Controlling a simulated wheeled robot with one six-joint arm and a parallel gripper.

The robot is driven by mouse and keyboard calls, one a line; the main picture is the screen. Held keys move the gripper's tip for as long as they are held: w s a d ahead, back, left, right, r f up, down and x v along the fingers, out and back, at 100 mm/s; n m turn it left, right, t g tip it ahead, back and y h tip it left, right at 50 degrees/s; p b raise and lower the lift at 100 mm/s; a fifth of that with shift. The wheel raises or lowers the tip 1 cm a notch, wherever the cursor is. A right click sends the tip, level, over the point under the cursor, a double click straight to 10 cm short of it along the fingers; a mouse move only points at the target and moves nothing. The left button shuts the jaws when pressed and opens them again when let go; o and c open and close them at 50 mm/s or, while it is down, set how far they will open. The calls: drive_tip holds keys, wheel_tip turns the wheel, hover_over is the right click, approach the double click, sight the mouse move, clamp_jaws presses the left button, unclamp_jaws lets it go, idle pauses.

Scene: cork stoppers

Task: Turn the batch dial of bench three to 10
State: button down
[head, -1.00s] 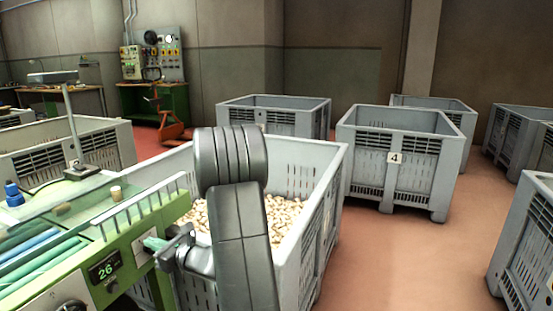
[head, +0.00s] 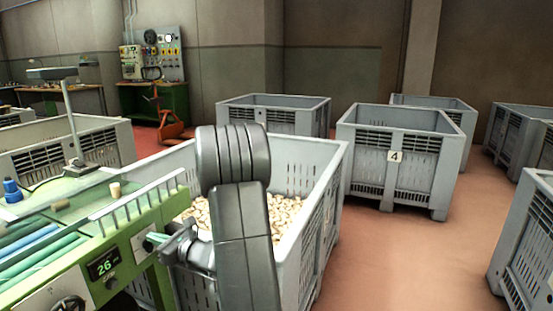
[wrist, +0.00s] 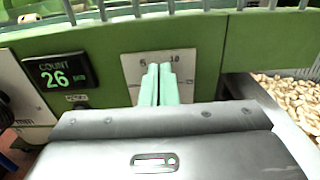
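The batch dial's pale scale plate (wrist: 131,69) is on the green bench front in the wrist view, with 5 and 10 legible along its top. The plate also shows in the head view (head: 139,243). My gripper (wrist: 160,72) is in front of the plate's middle, its two mint fingers close together with a narrow gap. The fingers cover the dial's knob and pointer, so its setting and any grip on it cannot be made out. In the head view my gripper (head: 153,240) reaches the bench panel from the right.
A count display (wrist: 57,73) reading 26 is left of the plate, with a dark handwheel (head: 68,305) further left. A grey bin (head: 322,205) of corks stands close behind my arm. A cork (head: 115,189) stands on the bench top.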

drive_tip(key=shift+r, duration=0.35)
drive_tip(key=v, duration=0.6)
drive_tip(key=shift+s+f, duration=0.1)
